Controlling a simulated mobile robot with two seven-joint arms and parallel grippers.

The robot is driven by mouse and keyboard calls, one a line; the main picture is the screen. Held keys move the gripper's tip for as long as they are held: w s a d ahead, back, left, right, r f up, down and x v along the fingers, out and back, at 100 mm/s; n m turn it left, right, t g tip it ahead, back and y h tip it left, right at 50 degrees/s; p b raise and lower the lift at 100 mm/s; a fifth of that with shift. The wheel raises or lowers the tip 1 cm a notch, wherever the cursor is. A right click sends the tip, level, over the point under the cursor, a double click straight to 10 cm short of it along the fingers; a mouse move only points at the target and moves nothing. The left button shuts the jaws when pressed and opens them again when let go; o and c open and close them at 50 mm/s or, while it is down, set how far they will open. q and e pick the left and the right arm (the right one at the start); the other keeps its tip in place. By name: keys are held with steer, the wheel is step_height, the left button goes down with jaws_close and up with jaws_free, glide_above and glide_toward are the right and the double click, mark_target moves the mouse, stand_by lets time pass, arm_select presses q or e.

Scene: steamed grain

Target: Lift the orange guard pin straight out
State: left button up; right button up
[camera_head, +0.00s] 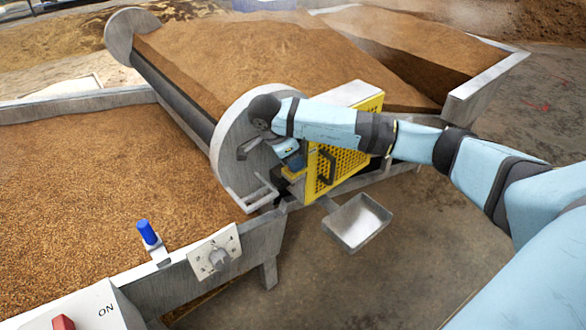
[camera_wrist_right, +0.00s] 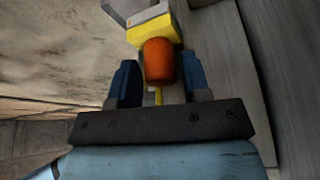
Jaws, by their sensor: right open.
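The orange guard pin (camera_wrist_right: 159,62) shows in the right wrist view as a rounded orange head in front of a yellow part (camera_wrist_right: 153,32). My right gripper (camera_wrist_right: 160,85) is open, with one blue finger on each side of the pin's head. A gap shows at the left finger; I cannot tell whether the right finger touches. In the head view my right gripper (camera_head: 291,160) is at the grey round end plate, beside the yellow mesh guard (camera_head: 345,150). The pin is hidden there by my arm. My left gripper is not in view.
A grain-filled trough (camera_head: 85,190) lies left, with a blue-handled part (camera_head: 147,233) and a dial plate (camera_head: 215,255) on its edge. A metal tray (camera_head: 357,222) is below the guard. A red switch (camera_head: 63,323) is at bottom left. The floor at lower right is clear.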

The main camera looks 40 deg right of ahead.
steer(key=shift+c, duration=0.4)
steer(key=c, duration=0.6)
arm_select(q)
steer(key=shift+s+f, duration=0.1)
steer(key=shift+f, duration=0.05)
arm_select(e)
steer(key=shift+r, duration=0.2)
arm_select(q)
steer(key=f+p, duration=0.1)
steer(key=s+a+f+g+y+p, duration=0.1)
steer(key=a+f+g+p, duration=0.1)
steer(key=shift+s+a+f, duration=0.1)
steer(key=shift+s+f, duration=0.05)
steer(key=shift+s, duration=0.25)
arm_select(e)
step_height(320, 180, up, 10)
steer(key=shift+f, duration=0.15)
arm_select(q)
steer(key=p, duration=0.3)
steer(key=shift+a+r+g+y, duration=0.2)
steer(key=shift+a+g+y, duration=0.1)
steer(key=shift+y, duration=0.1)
steer(key=shift+p, duration=0.3)
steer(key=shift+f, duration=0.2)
arm_select(e)
step_height(320, 180, up, 10)
